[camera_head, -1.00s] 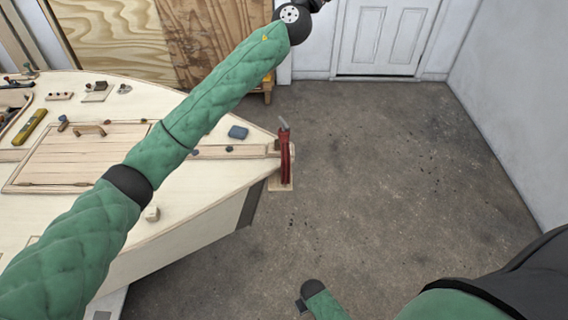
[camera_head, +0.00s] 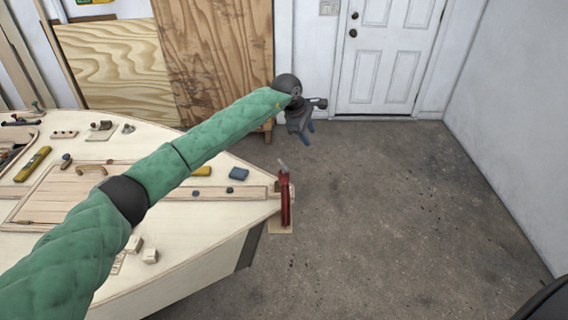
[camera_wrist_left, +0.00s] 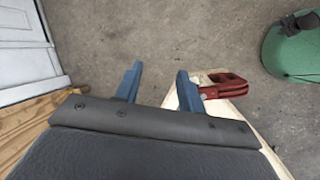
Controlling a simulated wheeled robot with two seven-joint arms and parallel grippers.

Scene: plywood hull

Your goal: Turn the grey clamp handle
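A red clamp (camera_head: 285,203) grips the pointed bow of the plywood hull, with its grey handle (camera_head: 282,165) sticking up at the top, tilted to the left. The red clamp (camera_wrist_left: 228,87) shows there just right of the right finger, partly hidden; I cannot make out the handle clearly. My right gripper is not in view.
A white door (camera_head: 388,60) stands at the back. The concrete floor (camera_head: 390,210) right of the bow is clear.

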